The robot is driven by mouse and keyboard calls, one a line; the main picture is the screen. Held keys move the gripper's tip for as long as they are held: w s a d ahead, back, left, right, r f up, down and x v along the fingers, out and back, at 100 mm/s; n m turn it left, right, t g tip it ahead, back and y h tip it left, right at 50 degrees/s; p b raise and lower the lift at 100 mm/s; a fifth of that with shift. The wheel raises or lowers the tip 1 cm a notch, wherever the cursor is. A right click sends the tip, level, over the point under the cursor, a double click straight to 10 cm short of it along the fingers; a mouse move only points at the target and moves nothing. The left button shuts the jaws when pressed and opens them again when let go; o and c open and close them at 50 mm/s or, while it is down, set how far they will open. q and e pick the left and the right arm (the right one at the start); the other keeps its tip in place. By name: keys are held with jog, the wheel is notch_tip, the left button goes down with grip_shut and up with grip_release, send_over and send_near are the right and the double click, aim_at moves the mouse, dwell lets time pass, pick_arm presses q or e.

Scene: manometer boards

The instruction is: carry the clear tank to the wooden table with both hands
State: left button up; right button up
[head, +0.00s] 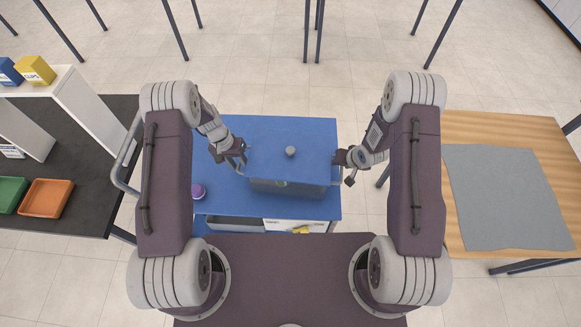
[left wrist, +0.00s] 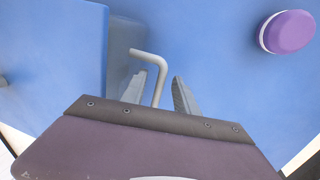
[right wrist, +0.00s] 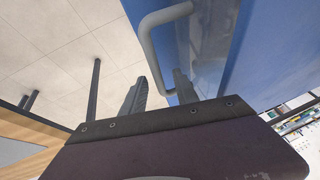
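The clear tank (head: 290,188) stands on the blue cart (head: 225,203), its walls showing blue, with a round grey knob (head: 290,151) above it. My left gripper (head: 243,160) is at its left side; in the left wrist view the open fingers stand on either side of a bent grey handle (left wrist: 156,75). My right gripper (head: 341,170) is at its right side; in the right wrist view another handle (right wrist: 148,50) runs down between the open fingers. Neither gripper is closed on a handle. The wooden table (head: 490,128) is at the right, with a grey mat (head: 508,195) on it.
A purple round thing (head: 198,191) sits on the cart left of the tank. A dark bench (head: 85,185) at the left holds green (head: 12,192) and orange trays (head: 45,198). Floor (head: 370,215) shows between cart and wooden table. Table legs stand at the back.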

pick_arm(q)
jog(key=shift+d+f, duration=0.1)
jog(key=shift+f, duration=0.3)
pick_arm(e)
jog(key=shift+w+f, duration=0.2)
jog(key=shift+f, duration=0.15)
pick_arm(q)
grip_shut()
pick_arm(e)
grip_shut()
pick_arm(q)
jog(key=shift+r, duration=0.1)
dwell(0.5)
